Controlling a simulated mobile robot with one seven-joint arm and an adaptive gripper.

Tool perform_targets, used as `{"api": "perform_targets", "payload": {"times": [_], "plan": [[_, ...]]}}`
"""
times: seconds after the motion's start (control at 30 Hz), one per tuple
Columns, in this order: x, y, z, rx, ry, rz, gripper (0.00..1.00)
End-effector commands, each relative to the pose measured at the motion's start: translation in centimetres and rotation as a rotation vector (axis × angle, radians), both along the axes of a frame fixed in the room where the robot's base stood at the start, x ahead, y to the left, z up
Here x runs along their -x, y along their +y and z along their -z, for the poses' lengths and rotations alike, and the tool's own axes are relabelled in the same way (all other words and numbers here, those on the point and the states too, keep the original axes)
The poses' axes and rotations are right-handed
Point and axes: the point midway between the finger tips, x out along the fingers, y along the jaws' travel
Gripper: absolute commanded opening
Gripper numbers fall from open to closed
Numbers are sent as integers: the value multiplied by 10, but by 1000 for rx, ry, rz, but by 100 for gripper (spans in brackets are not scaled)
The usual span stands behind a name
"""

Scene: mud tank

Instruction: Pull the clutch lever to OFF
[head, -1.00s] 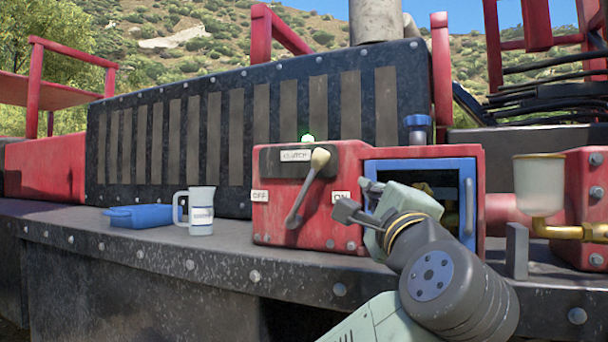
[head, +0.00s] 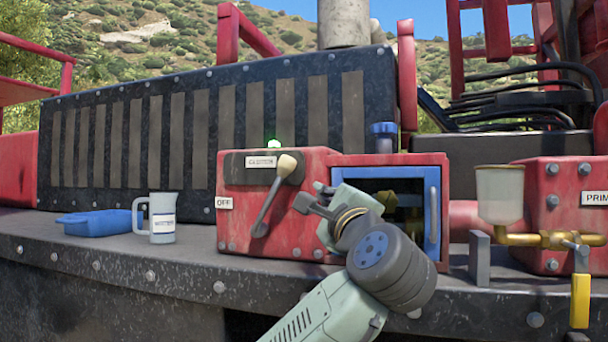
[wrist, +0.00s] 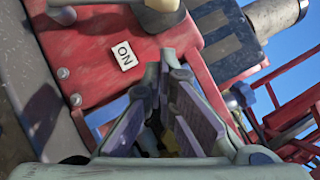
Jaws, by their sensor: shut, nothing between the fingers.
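The clutch lever (head: 271,200) is a grey arm with a cream knob (head: 287,165) on the front of a red box (head: 295,250). It leans up to the right, toward the ON side, under the CLUTCH label. The OFF label (head: 224,202) is at the box's left edge. The ON label (wrist: 124,55) shows in the wrist view; in the head view my gripper hides it. My gripper (head: 309,200) is shut and empty, to the right of the lever and below its knob, apart from it. Part of the knob shows at the top of the wrist view (wrist: 161,5).
A jug (head: 163,220) and blue tray (head: 98,222) stand on the ledge at left. A funnel (head: 500,195), brass pipe and yellow-handled valve (head: 580,300) are at right. A green lamp (head: 273,143) glows on top.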

Motion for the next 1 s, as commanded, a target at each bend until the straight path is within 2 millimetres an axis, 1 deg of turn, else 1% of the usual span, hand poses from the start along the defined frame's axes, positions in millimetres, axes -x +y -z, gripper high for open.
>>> {"api": "perform_targets", "payload": {"times": [0.03, 0.17, 0.3, 0.4, 0.5, 1.0], "plan": [[-11, 3, -6, 1, 3, -2, 0], [-36, 9, -13, 0, 2, -3, 0], [-46, 26, -22, 2, 0, -2, 0], [-51, 34, -26, 1, 0, -2, 0], [-53, 37, -28, 0, 1, 0, 0], [-54, 40, -30, 9, 2, 1, 0]]}}
